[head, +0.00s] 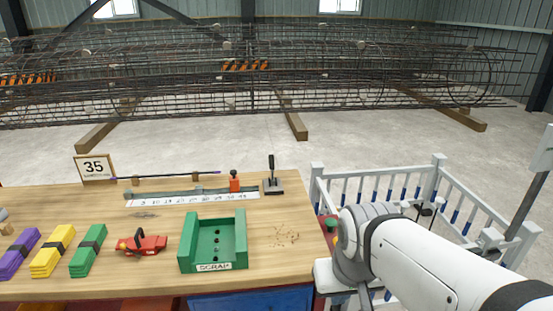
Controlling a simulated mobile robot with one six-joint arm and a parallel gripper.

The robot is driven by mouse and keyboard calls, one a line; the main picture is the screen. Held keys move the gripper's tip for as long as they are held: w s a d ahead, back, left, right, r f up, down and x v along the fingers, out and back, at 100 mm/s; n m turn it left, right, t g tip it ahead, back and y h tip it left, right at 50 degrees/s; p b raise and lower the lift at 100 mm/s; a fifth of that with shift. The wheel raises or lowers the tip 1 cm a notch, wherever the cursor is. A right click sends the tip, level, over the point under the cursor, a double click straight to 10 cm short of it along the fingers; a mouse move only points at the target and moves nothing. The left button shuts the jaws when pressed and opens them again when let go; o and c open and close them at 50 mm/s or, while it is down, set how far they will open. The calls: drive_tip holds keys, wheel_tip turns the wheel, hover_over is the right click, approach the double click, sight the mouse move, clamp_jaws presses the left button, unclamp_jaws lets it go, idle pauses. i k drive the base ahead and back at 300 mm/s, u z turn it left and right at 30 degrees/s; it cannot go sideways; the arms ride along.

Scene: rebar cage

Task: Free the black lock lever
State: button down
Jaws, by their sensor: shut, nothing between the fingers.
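A black lever (271,167) stands upright with a knob on top, on a small grey base (273,187) at the back right of the wooden bench. It is just right of an orange-red block with a dark knob (235,182), which sits at the right end of a numbered scale (190,198). I cannot tell from here whether the lever is locked. My white arm comes in from the lower right and bends down at the bench's right edge, well short of the lever. My gripper's fingers do not show.
A dark rod (165,175) lies along the scale's back, beside a "35" sign (94,168). A green SCRAP tray (241,240), a red tool (140,244) and banded coloured bundles stand in front. A white railing (380,173) stands right.

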sight(271, 157)
drive_tip(key=u, duration=0.15)
drive_tip(key=i, duration=0.9)
drive_tip(key=z, duration=0.05)
